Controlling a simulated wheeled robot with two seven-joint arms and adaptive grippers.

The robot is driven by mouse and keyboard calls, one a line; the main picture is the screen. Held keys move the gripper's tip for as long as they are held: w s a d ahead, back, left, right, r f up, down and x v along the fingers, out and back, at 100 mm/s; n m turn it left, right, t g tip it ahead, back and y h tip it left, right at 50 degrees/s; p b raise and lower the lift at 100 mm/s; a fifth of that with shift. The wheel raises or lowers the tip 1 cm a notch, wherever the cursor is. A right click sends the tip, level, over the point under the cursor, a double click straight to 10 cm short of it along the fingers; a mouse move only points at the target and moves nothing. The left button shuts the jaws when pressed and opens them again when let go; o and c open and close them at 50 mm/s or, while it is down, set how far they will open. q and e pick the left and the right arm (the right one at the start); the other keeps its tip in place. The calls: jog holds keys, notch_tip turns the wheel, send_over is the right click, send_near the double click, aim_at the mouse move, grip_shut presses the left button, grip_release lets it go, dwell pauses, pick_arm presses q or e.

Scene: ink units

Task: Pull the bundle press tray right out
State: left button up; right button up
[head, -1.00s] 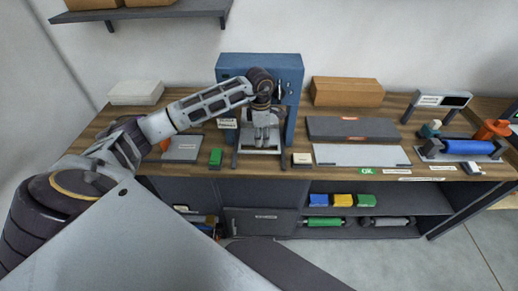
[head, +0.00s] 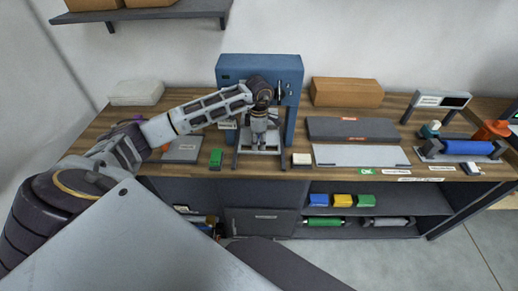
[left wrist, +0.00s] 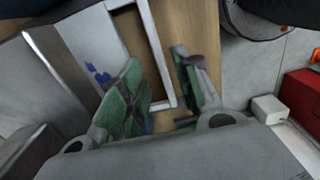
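The blue bundle press (head: 235,66) stands at the back middle of the bench. Its pale tray (head: 272,152) is low at the press front, between two grey rails. In the left wrist view, a pale frame that looks like part of the tray (left wrist: 154,50) runs close to my fingers. My left gripper (head: 259,143) points down at the tray front and hides part of it. In the wrist view its green-padded fingers (left wrist: 164,92) are apart, with bench wood and the frame's corner showing in the gap; no grip is visible. My right gripper is out of view.
A green block (head: 216,158) stands left of the press and a small white-topped block (head: 302,159) right of it. Grey plates (head: 352,128) and a cardboard box (head: 347,92) lie further right. The bench front edge is just before the press.

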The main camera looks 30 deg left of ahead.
aim_at(259, 152)
pick_arm(q)
jog(key=shift+f, duration=2.2)
grip_shut()
